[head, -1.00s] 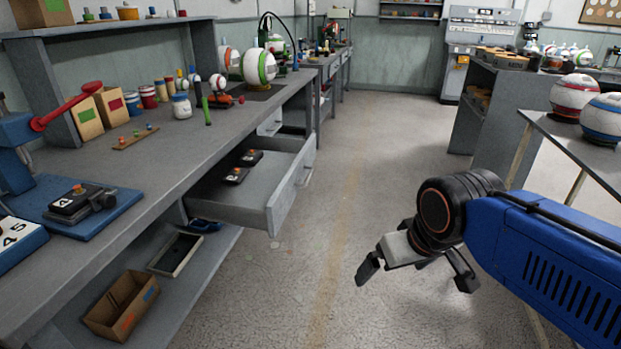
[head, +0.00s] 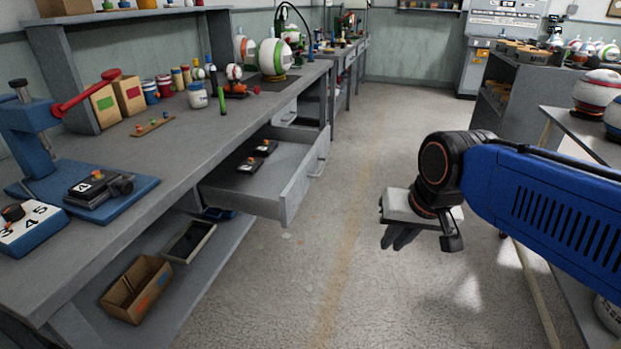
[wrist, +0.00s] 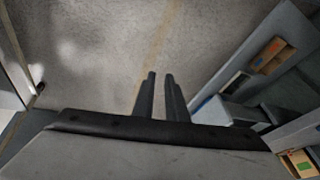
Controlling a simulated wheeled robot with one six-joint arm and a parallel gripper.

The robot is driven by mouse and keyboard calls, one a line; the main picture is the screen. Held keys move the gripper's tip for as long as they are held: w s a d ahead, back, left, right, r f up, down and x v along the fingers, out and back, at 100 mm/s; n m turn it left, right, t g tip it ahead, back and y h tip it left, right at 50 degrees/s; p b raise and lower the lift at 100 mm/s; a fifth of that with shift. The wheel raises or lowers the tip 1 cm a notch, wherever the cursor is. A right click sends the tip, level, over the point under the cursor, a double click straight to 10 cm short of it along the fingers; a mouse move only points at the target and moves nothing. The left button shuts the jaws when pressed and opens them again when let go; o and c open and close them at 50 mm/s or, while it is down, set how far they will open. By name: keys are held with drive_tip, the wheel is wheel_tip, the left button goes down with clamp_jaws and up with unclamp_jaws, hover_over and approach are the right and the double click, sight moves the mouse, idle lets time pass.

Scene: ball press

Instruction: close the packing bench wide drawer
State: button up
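The packing bench (head: 170,130) runs along the left side of the head view. Its wide drawer (head: 290,197) is pulled well out over the aisle, with a bar handle (head: 319,166) on its front. The grey drawer shows partly at right there, behind the gripper body.
A smaller drawer (head: 285,112) sits farther along the bench. The lower shelf holds a cardboard box (head: 138,289) and a tray (head: 190,242). A blue press (head: 32,135) stands on the benchtop. A table with balls (head: 575,130) is at right. The aisle floor (head: 345,200) is clear.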

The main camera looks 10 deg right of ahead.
drive_tip(key=w+r+m, duration=0.1)
drive_tip(key=w+m, duration=0.2)
drive_tip(key=w, duration=0.1)
drive_tip(key=w+a+r+m+y, duration=0.1)
drive_tip(key=w+m, duration=0.2)
drive_tip(key=w, duration=0.2)
drive_tip(key=w+a+r+m+g, duration=0.1)
drive_tip(key=w+r+m, duration=0.1)
drive_tip(key=w, duration=0.3)
drive_tip(key=shift+w+r+m+y, duration=0.1)
drive_tip(key=shift+m+y, duration=0.2)
drive_tip(key=shift+m, duration=0.6)
clamp_jaws()
drive_tip(key=w+m+g+y, duration=0.1)
drive_tip(key=w+m+y, duration=0.1)
drive_tip(key=w+m, duration=1.2)
drive_tip(key=w+a+f+n, duration=0.3)
drive_tip(key=w+a+f, duration=0.3)
drive_tip(key=f, duration=0.4)
drive_tip(key=shift+w+a, duration=0.2)
drive_tip(key=shift+a, duration=0.6)
drive_tip(key=shift+a, duration=0.15)
